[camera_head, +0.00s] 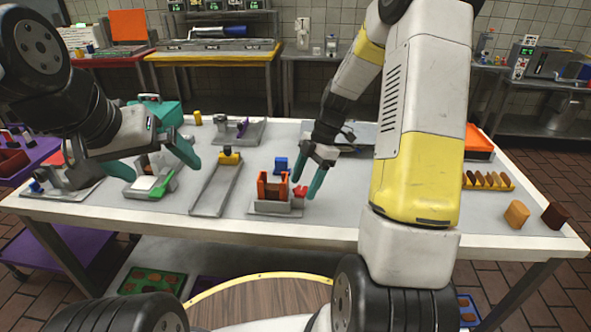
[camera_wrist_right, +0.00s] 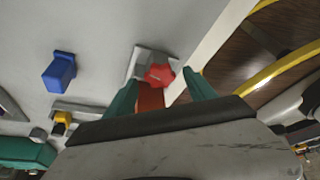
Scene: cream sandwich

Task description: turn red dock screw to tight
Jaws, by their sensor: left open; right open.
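The red dock screw (camera_head: 300,191) is a small red knob on the right side of the orange-brown dock (camera_head: 262,187), which stands on a grey base plate. In the right wrist view the red screw (camera_wrist_right: 159,76) shows as a star-shaped knob just beyond the fingertips. My right gripper (camera_head: 308,177) is open, its green fingers above and around the screw's sides; contact cannot be told. Its fingers (camera_wrist_right: 160,85) stand apart on either side of the knob in the wrist view. My left gripper (camera_head: 150,168) is open over the left part of the table, near a white and green fixture.
A blue block (camera_head: 281,165) stands behind the dock. A grey sliding track (camera_head: 216,188) with a yellow block lies to its left. A tan piece (camera_head: 517,214) and a dark brown piece (camera_head: 555,215) stand at the right table end. The table front before the dock is clear.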

